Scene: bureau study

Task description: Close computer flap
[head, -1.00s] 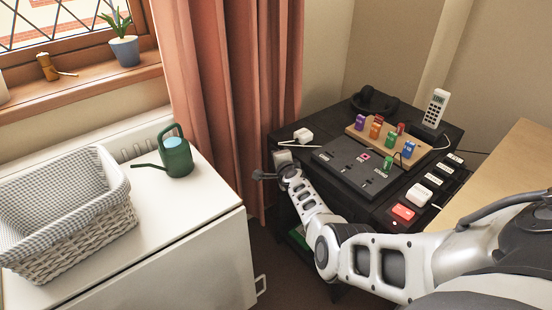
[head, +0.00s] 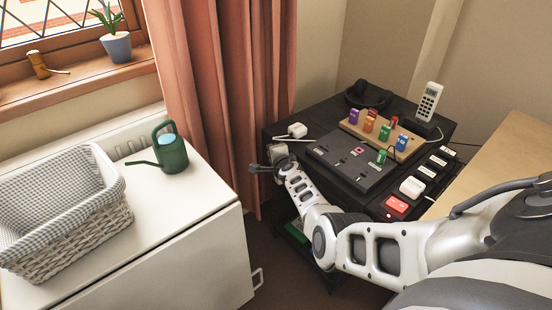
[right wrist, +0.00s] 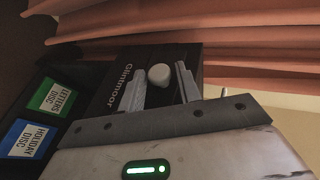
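My right gripper (head: 258,169) is at the left side of the black desk unit, below its top, in the head view. In the right wrist view my right gripper (right wrist: 160,84) has its two grey fingers apart. A rounded white knob (right wrist: 159,75) shows between them, on or in front of a black panel (right wrist: 115,80) lettered "Glintmoor". I cannot tell whether the fingers touch the knob. The panel may be the computer's front; I cannot make out the flap or how far it stands open. My left gripper is in neither view.
The black unit (head: 400,197) carries a switch panel (head: 350,160), coloured blocks and a phone (head: 428,101). A red curtain (head: 225,90) hangs close behind the gripper. A white cabinet (head: 180,235) stands left.

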